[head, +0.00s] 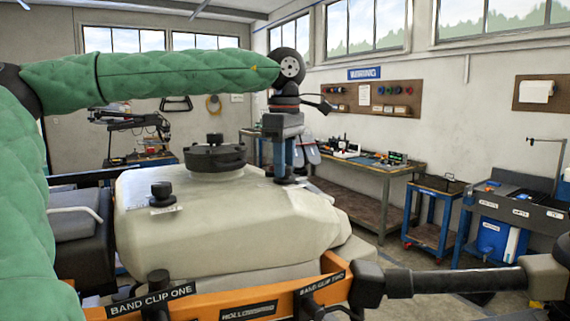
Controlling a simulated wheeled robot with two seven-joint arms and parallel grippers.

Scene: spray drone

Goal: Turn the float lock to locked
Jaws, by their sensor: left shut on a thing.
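A large off-white tank (230,235) fills the middle of the head view, with a wide black lid (214,157) on top. My left arm comes in from the left in a green sleeve and bends down at its wrist. My left gripper (290,172), with blue fingers, points down at the tank's right upper side. It is shut on a small dark fitting there, which looks like the float lock. The fingers mostly hide it, so its turn position cannot be read. A small black knob (162,190) with a pale label stands on the tank's left side. My right gripper does not show.
An orange frame (212,302) with band clip labels runs in front of the tank. A dark arm tube (440,282) extends right from it. A workbench (375,166), a blue cart (432,215) and a grey sink unit (515,213) stand behind, with open floor between.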

